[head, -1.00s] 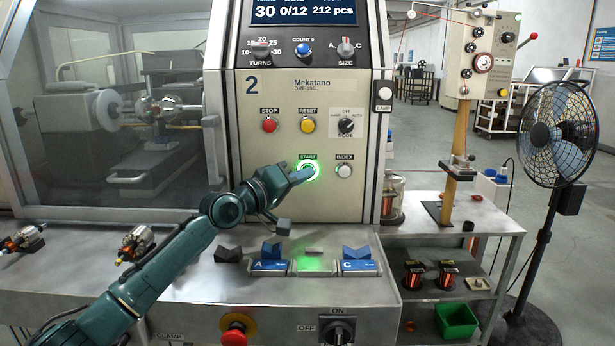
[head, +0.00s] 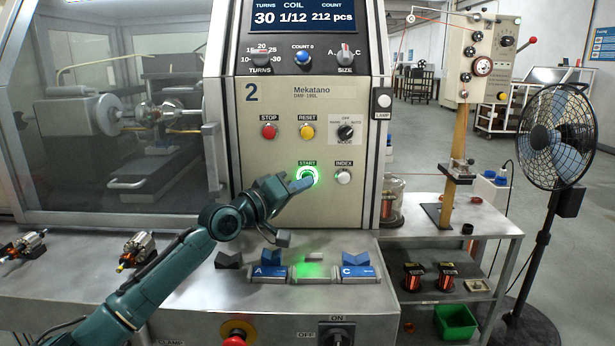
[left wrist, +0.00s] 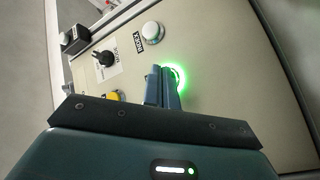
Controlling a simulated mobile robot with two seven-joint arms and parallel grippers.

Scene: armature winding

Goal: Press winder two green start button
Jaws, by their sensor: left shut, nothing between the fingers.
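Winder two's control panel (head: 280,180) carries a large "2" and faces me. Its green start button (head: 309,173) glows with a lit ring, which also shows in the left wrist view (left wrist: 179,75). My left gripper (head: 303,183) is shut and empty, its fingertips in front of the lower left part of the button. In the left wrist view the fingers (left wrist: 163,82) overlap the glow and hide most of the button. I cannot tell whether they touch it. The display (head: 305,17) reads 30 turns, coil 1/12, 212 pcs. My right gripper is not in view.
Beside start are the white index button (head: 343,176), red stop (head: 269,131), yellow reset (head: 307,132) and the mode knob (head: 345,132). Below, the bench holds blue V-blocks (head: 271,254) and armatures (head: 138,248). A red emergency button (head: 237,336) is on the bench front. A fan (head: 556,135) stands right.

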